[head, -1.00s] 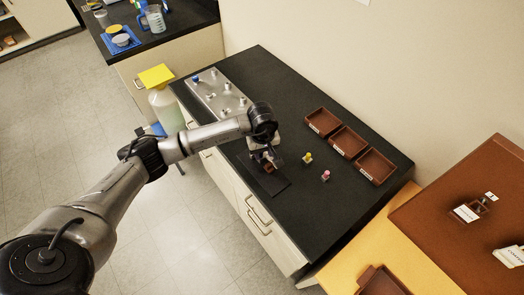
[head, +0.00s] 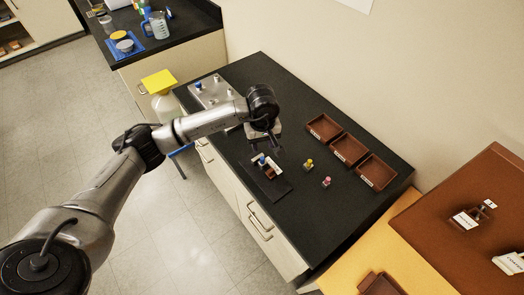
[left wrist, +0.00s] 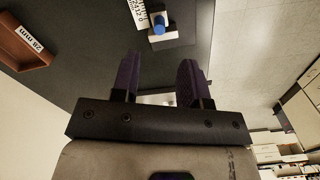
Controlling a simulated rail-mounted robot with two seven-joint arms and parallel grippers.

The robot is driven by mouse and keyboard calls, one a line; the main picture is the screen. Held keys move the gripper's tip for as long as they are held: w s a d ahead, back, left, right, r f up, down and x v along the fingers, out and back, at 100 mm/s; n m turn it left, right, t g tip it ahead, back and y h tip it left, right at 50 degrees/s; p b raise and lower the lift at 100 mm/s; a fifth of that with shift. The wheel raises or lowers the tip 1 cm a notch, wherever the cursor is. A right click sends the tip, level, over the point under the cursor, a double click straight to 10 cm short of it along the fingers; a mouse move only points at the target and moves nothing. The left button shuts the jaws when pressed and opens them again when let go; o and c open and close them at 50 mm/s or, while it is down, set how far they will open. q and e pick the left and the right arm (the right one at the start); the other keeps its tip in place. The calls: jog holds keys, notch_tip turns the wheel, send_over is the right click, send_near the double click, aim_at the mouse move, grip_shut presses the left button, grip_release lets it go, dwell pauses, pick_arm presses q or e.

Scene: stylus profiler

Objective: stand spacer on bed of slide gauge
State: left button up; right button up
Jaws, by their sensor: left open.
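The slide gauge (head: 270,172), a small white-and-brown piece, sits on a dark mat on the black bench. A blue-topped piece (head: 262,160), which looks like a spacer, stands upright at the gauge's left end in the head view. In the left wrist view the blue top (left wrist: 158,24) sits on a pale block beside a white scale (left wrist: 140,12). Whether the block rests fully on the bed is too small to tell. My left gripper (head: 266,148) is open and empty, apart from the blue-topped piece; its two fingers (left wrist: 160,65) show spread in the left wrist view.
A yellow-topped piece (head: 309,164) and a pink-topped piece (head: 327,182) stand right of the gauge. Brown trays (head: 349,150) line the bench's back. A metal plate with several pegs (head: 212,90) lies at the far left.

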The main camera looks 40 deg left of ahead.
pick_arm(q)
jog(key=s+d+r+n+t+h, duration=0.1)
jog(key=s+d+h, duration=0.1)
jog(key=d+h, duration=0.6)
jog(key=s+d+r+n+h, duration=0.1)
jog(key=s+d+n+h, duration=0.15)
jog(key=d, duration=0.95)
jog(key=s+d+r+n+t+h, duration=0.25)
jog(key=r+n+t+h, duration=0.75)
jog(key=n, duration=0.6)
jog(key=s+a+f+n+t+y, duration=0.25)
jog(key=a+f+n+y, duration=0.35)
jog(key=n+y, duration=0.7)
jog(key=s+a+f+n+t+y, duration=0.1)
jog(key=a+f+n+t+y, duration=0.4)
jog(key=n, duration=1.2)
jog(key=s+f+n+g+y, duration=0.1)
jog(key=s+f+n+g, duration=0.3)
jog(key=s+f+g, duration=0.3)
jog(key=s+f+n+g+y, duration=0.1)
jog(key=s+f+n+g, duration=0.4)
jog(key=s+g, duration=0.3)
jog(key=s+f, duration=0.1)
jog(key=s, duration=0.3)
jog(key=shift+s+a+f, duration=0.4)
